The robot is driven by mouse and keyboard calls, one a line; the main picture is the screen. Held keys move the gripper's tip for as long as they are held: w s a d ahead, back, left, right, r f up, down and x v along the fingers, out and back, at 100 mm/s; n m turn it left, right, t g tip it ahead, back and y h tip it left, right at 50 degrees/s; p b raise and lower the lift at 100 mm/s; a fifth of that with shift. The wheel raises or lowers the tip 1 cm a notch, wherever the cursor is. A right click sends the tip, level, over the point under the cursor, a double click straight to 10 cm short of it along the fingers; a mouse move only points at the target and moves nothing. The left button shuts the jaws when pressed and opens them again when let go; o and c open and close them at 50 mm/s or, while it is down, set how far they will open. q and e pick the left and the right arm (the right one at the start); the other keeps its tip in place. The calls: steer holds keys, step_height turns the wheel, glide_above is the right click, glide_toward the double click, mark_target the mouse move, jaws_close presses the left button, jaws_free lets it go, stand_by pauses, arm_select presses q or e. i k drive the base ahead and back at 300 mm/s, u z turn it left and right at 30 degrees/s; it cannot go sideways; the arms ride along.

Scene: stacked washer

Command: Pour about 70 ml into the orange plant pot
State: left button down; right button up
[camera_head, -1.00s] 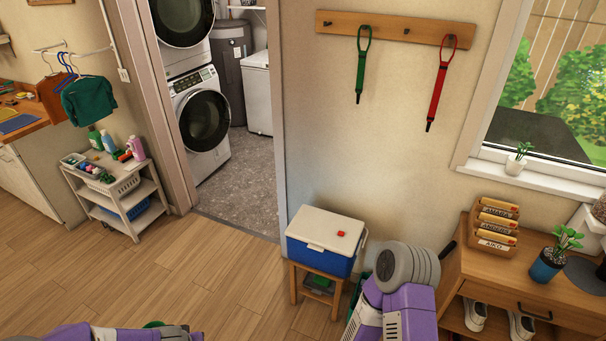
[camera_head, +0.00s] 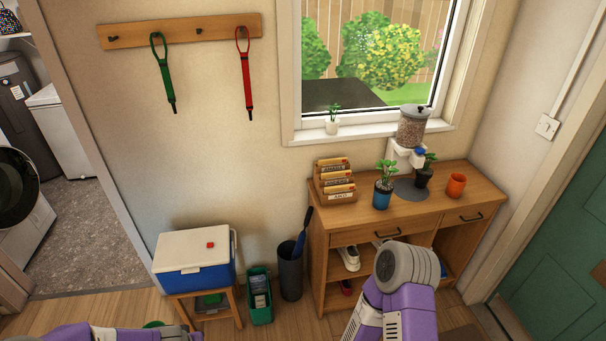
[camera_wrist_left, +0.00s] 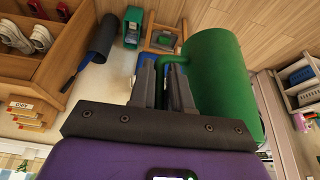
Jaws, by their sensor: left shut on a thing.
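The orange pot (camera_head: 456,185) stands upright on the right part of the wooden cabinet top in the head view; no plant shows in it. My left gripper (camera_wrist_left: 163,70) is shut on the handle of a green can-like vessel (camera_wrist_left: 218,88) in the left wrist view. The vessel's inside and spout are hidden. A sliver of green (camera_head: 154,324) shows beside my left arm at the bottom of the head view. My right gripper is out of view; only my right arm shows.
The cabinet (camera_head: 325,222) also bears a blue-potted plant (camera_head: 383,193), a dark-potted plant (camera_head: 424,176), a dispenser (camera_head: 411,128) and a letter rack (camera_head: 336,182). A cooler (camera_head: 195,262) on a stool, a green bin (camera_head: 259,298) and a dark bin (camera_head: 290,272) stand left of it.

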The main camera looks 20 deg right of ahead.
mark_target(456, 186)
steer(key=z, duration=1.85)
steer(key=i, duration=1.65)
